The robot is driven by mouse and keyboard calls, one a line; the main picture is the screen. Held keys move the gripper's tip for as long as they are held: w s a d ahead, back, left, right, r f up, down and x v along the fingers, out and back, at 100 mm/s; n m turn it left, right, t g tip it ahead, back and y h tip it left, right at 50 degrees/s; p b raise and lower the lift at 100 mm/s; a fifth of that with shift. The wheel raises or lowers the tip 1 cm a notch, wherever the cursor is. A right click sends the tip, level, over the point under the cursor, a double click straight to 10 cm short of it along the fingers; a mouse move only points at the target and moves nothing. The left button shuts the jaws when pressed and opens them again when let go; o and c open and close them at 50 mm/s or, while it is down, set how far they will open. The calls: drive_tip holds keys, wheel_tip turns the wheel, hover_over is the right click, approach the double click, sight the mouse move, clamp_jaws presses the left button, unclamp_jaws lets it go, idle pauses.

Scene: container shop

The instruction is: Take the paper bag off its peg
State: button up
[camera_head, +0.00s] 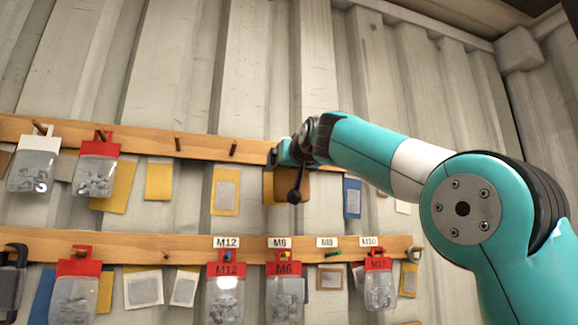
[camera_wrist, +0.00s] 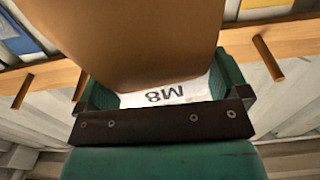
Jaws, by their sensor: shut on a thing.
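The brown paper bag (camera_wrist: 130,40) fills the upper middle of the wrist view, with a white header printed M8 (camera_wrist: 165,95) that shows upside down. My gripper (camera_wrist: 168,88) is shut on the bag at this header, with a green finger at each side. In the head view my gripper (camera_head: 283,155) is at the right end of the upper wooden rail, and the brown bag (camera_head: 301,187) shows partly behind it and hangs below. A wooden peg (camera_wrist: 80,86) is beside the left finger in the wrist view. I cannot tell whether the bag is still on a peg.
The upper rail (camera_head: 205,148) has bare pegs (camera_head: 233,149) and red-topped and white-topped bags (camera_head: 34,170) to the left. The lower rail (camera_head: 140,249) holds several red-topped bags (camera_head: 226,290) under labels, with an M8 label (camera_head: 327,242). Flat envelopes (camera_head: 225,192) hang on the corrugated wall.

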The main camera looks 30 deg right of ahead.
drive_tip(key=shift+b+v, duration=1.05)
drive_tip(key=shift+v, duration=1.2)
